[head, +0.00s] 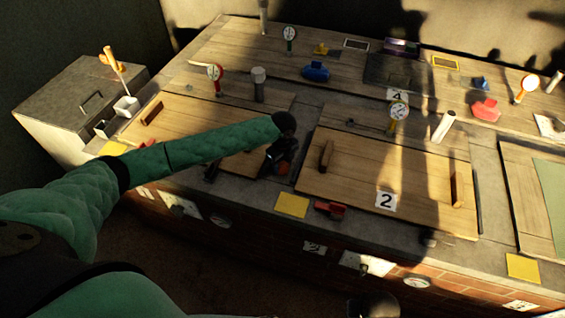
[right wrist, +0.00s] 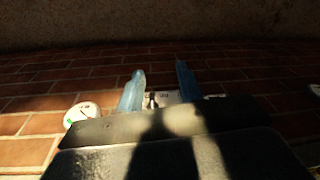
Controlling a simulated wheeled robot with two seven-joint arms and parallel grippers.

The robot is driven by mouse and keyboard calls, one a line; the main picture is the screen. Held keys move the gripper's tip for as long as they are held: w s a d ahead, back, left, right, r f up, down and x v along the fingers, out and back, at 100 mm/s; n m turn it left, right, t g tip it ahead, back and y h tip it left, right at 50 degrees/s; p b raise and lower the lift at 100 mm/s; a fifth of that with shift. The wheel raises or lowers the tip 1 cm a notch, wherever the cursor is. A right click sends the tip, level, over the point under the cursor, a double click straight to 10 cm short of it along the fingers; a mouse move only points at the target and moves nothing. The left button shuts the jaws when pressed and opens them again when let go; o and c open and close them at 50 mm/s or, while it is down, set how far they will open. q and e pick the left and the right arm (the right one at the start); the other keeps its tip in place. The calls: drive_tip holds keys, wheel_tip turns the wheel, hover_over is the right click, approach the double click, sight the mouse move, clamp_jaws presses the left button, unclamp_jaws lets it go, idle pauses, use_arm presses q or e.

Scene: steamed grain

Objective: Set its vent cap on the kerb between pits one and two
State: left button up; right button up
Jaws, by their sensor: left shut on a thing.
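My left gripper (head: 279,163) is over the grey kerb (head: 307,128) between the left wooden pit cover (head: 180,118) and the cover marked 2 (head: 350,175). It is shut on a small orange-red thing (head: 284,169), mostly hidden by the dark fingers. I cannot tell for certain that this is the vent cap, or whether it touches the kerb. My right gripper (right wrist: 158,90) shows in the right wrist view with its two bluish fingers apart and nothing seen between them, facing the brick wall.
A yellow pad (head: 292,206) and a red object (head: 330,210) lie on the front kerb. Dial gauges (head: 215,73) and a grey cylinder (head: 259,85) stand behind the covers. A blue object (head: 316,71) and a red one (head: 486,110) sit farther back. A grey cabinet (head: 80,105) stands left.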

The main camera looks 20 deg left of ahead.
use_arm(q)
drive_tip(key=o, duration=0.9)
drive_tip(key=shift+f, duration=0.1)
drive_tip(key=shift+o, duration=0.2)
